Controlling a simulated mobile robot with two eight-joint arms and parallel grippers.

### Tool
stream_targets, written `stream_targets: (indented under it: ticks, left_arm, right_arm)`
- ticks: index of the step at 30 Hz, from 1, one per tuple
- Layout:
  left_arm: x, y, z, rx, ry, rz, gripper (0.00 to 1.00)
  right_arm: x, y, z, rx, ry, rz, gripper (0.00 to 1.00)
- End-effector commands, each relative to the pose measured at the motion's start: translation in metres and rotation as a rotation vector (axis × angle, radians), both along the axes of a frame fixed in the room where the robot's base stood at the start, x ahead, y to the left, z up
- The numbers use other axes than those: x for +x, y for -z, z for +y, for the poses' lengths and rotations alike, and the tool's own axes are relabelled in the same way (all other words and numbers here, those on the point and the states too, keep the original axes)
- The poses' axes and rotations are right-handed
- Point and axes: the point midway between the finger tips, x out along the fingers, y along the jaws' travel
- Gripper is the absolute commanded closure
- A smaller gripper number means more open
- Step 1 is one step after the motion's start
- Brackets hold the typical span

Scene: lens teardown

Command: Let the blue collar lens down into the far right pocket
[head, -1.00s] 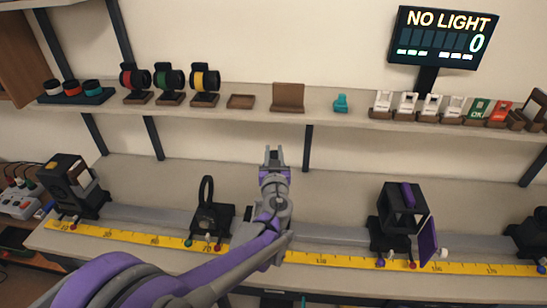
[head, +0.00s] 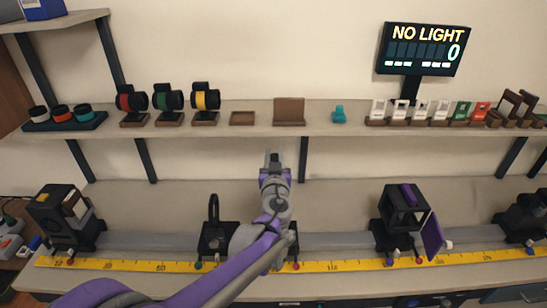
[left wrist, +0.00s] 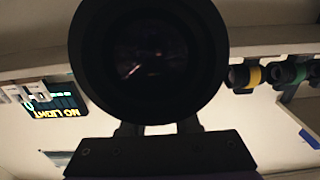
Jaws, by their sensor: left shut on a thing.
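My left gripper (head: 273,160) points at the wall just below the front edge of the upper shelf. It is shut on a round, black-rimmed lens (left wrist: 148,70), which fills the middle of the left wrist view. Its glass looks dark, and no blue collar shows on this side. In the head view I cannot make out the held lens at the fingertips. On the shelf, lenses with red (head: 131,98), green (head: 168,97) and yellow (head: 206,97) collars stand on brown bases. To their right is an empty brown base (head: 242,118); I cannot tell whether it is the pocket meant. My right gripper is not in view.
A tray (head: 65,123) with white, red and teal rings stands at the shelf's left. A brown stand (head: 289,111) and a teal piece (head: 339,114) are on the shelf. Below are a black ring holder (head: 213,212), a black cage (head: 402,212) and a yellow ruler (head: 345,264).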

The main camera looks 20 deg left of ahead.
Motion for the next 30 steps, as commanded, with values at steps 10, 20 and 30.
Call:
stream_targets:
  ticks: [10, 20, 30]
  left_arm:
    - [-0.001, 0.032, 0.0, 0.001, 0.0, 0.003, 1.0]
    - [-0.002, 0.067, 0.0, 0.001, 0.0, 0.005, 1.0]
    - [-0.001, 0.099, 0.0, 0.001, 0.0, 0.003, 1.0]
  right_arm:
    - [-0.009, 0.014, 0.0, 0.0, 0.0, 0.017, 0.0]
    - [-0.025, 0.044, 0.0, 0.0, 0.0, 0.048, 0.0]
    - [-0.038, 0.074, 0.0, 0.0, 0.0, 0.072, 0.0]
